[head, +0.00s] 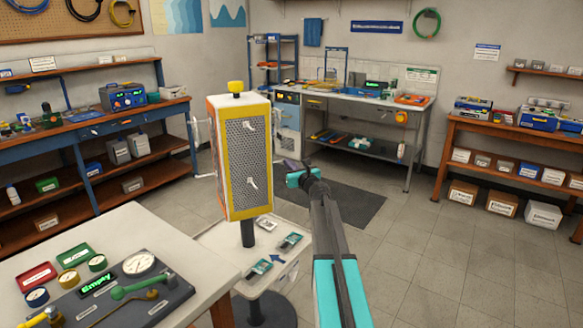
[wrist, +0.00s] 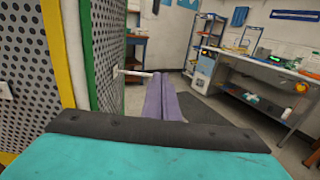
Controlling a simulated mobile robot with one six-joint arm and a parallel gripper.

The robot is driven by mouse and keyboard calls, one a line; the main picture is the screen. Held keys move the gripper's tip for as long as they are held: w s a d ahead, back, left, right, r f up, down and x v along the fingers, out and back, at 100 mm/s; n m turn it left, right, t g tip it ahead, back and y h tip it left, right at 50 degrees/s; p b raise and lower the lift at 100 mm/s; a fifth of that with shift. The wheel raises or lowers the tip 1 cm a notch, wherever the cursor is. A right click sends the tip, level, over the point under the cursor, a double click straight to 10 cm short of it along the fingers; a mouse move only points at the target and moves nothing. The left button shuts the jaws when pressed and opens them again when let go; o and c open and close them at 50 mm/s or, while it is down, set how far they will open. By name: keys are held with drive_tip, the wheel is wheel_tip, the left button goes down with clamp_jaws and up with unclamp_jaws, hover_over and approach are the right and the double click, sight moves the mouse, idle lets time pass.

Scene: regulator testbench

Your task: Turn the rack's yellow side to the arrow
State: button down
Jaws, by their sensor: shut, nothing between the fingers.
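The rack (head: 245,165) is a tall perforated box on a dark post, with a yellow knob (head: 236,87) on top. Its yellow-framed side faces my head camera and carries white hooks; an orange-edged side shows at the left. In the wrist view, the yellow edge (wrist: 62,55) and a green-edged side (wrist: 104,55) with a white hook (wrist: 134,73) fill the left.
Small teal-and-grey devices (head: 290,241) lie on the white stand around the arrow. A table (head: 110,225) with a gauge panel stands at the front left. A workbench (head: 370,100) stands behind, and shelves line both sides. The floor (head: 440,240) at the right is clear.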

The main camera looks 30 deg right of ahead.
drive_tip(key=shift+w+d, duration=0.1)
drive_tip(key=shift+w, duration=0.35)
drive_tip(key=shift+w, duration=0.15)
